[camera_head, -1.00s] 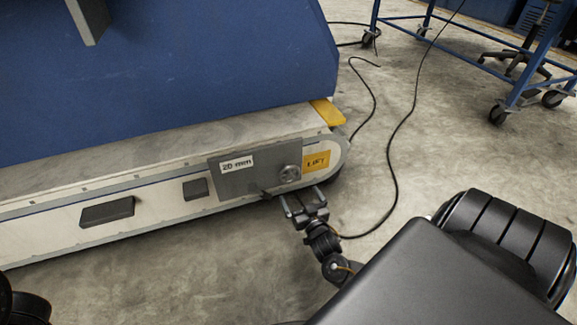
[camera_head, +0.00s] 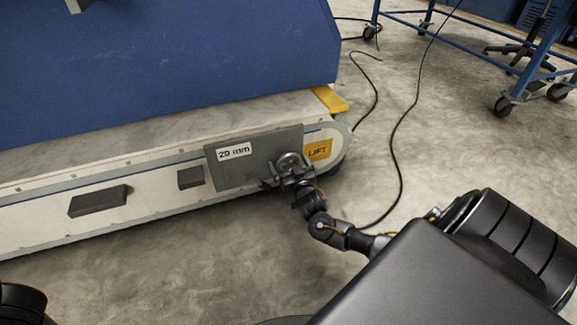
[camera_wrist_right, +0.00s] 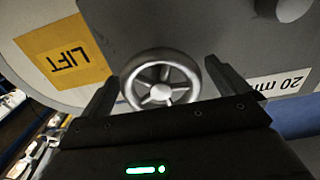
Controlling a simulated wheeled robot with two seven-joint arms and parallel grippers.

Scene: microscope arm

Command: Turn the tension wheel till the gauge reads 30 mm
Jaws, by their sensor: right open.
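The tension wheel (camera_head: 287,159) is a small metallic spoked handwheel on a grey panel (camera_head: 235,173) at the right end of the white conveyor side. In the right wrist view the wheel (camera_wrist_right: 160,84) shows its rim and spokes clearly. The gauge label (camera_head: 235,152) on the panel reads 20 mm; it is partly cut off in the right wrist view (camera_wrist_right: 282,83). My right gripper (camera_head: 288,174) is at the wheel and hides part of it. In the wrist view my right gripper (camera_wrist_right: 160,72) is open, one finger on each side of the rim, with small gaps. My left gripper is out of view.
A yellow LIFT label (camera_head: 319,150) sits right of the wheel. A dark knob (camera_wrist_right: 292,8) sticks out of the panel near the gauge. Black cables (camera_head: 398,150) lie on the floor to the right. A blue wheeled frame (camera_head: 510,95) stands at the back right.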

